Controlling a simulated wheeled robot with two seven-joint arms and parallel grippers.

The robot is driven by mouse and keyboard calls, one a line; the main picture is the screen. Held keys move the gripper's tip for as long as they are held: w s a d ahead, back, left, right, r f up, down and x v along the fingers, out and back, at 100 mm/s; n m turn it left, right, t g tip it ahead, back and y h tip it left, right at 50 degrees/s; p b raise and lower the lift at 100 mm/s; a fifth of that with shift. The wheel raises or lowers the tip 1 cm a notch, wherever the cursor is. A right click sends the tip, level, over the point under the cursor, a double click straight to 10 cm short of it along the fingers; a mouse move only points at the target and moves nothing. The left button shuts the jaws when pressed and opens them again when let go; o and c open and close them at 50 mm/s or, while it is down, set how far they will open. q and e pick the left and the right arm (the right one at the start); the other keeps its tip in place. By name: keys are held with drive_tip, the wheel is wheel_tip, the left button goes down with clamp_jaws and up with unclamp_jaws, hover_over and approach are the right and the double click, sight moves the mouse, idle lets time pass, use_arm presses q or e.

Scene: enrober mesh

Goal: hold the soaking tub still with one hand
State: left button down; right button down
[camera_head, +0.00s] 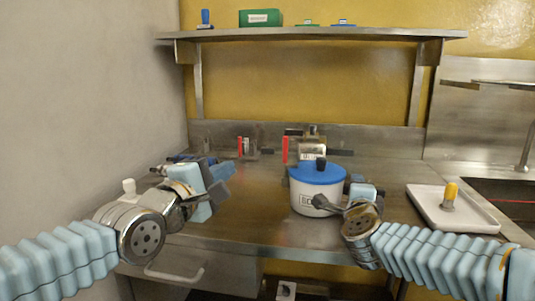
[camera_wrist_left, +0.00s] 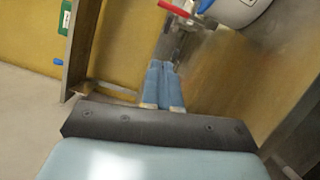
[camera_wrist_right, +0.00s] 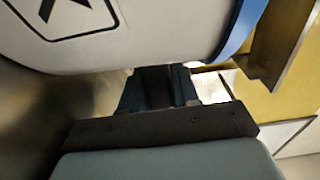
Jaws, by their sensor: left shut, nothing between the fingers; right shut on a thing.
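The soaking tub (camera_head: 303,200) is a white round pot with a blue lid and a dark knob, upright on the steel table. Its white wall (camera_wrist_right: 130,25) fills the top of the right wrist view, with a dark printed mark. My right gripper (camera_wrist_right: 160,75) is shut on the tub at its side; the tub hides the exact spot of the grip. My left gripper (camera_head: 190,160) is shut and empty over the left part of the table, apart from the tub. Its blue fingers (camera_wrist_left: 163,68) lie together in the left wrist view.
Behind the tub stands a metal device (camera_head: 312,149) with red handles nearby. A white tray (camera_head: 425,212) with a yellow-topped item is at the right, beside a sink (camera_head: 512,197). A shelf (camera_head: 310,35) crosses above. The table left of the tub is mostly clear.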

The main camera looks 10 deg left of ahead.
drive_tip(key=shift+f, duration=0.1)
use_arm(q)
drive_tip(key=d+x, duration=0.2)
drive_tip(key=x, duration=1.2)
drive_tip(key=shift+s+f, duration=0.2)
drive_tip(key=shift+f, duration=0.05)
drive_tip(key=shift+d, duration=0.15)
drive_tip(key=shift+s+d+r, duration=0.15)
drive_tip(key=shift+d+r, duration=0.1)
drive_tip(key=shift+d, duration=0.45)
